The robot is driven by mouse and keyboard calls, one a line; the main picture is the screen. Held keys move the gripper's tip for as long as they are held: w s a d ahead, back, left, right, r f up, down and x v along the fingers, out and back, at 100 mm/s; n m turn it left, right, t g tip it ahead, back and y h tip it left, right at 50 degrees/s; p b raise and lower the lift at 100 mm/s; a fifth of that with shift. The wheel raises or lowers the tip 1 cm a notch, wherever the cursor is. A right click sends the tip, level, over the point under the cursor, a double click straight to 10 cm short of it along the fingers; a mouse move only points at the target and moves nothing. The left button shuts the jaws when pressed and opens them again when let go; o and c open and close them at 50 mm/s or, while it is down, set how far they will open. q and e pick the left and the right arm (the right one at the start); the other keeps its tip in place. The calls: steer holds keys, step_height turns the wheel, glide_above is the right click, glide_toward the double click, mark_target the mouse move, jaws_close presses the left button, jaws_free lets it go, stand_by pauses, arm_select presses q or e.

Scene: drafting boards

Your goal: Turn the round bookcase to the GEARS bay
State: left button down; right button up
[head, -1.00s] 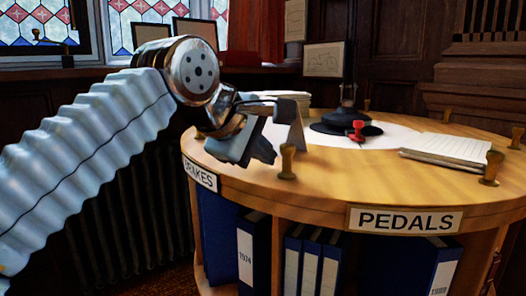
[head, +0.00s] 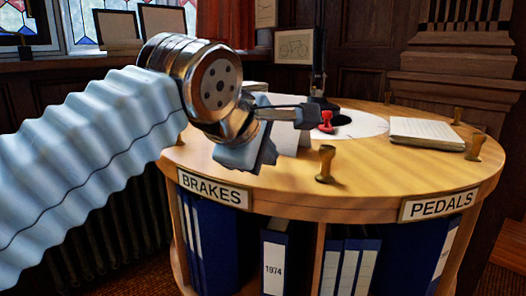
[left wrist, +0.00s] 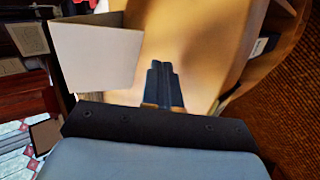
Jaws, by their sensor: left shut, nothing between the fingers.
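The round bookcase (head: 400,180) has a wooden top, with a BRAKES plate (head: 213,188) at the front left of its rim and a PEDALS plate (head: 438,204) at the front right. No GEARS plate shows. A brass knob (head: 325,163) stands near the front edge, with more knobs (head: 474,146) along the right. My left gripper (head: 258,158) is above the top's left part, left of the front knob and apart from it. Its fingers are shut and empty, also in the left wrist view (left wrist: 162,85). My right gripper is not in view.
A red-handled piece (head: 326,122) and a lamp post (head: 318,75) stand at the centre of the top. A notepad (head: 428,133) lies at the right. A pale card (left wrist: 97,55) stands close to the left gripper. Binders (head: 274,262) fill bays below. A radiator is at left.

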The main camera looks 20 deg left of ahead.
mark_target(298, 178)
arm_select(q)
steer(key=shift+d+r+p, duration=0.2)
steer(key=shift+d+p, duration=0.1)
steer(key=shift+d, duration=0.05)
steer(key=d, duration=0.1)
steer(key=d+p, duration=0.2)
steer(key=d, duration=0.1)
steer(key=shift+w+n+y, duration=0.25)
steer(key=shift+n+y, duration=0.05)
steer(key=shift+d+p, duration=0.3)
steer(key=shift+p, duration=0.1)
steer(key=shift+w+d+f, duration=0.1)
steer(key=shift+d+f, duration=0.1)
steer(key=shift+w+d+r, duration=0.1)
steer(key=shift+d, duration=0.2)
steer(key=shift+n+y, duration=0.3)
steer(key=shift+n, duration=0.1)
steer(key=shift+w+d+p, duration=0.15)
steer(key=shift+w+d, duration=0.05)
steer(key=shift+d, duration=0.65)
steer(key=shift+w+d+p, duration=0.1)
steer(key=shift+w+d, duration=0.1)
steer(key=shift+d, duration=0.65)
steer(key=shift+w+d+p, duration=0.15)
steer(key=shift+w+d, duration=0.05)
steer(key=shift+d, duration=0.65)
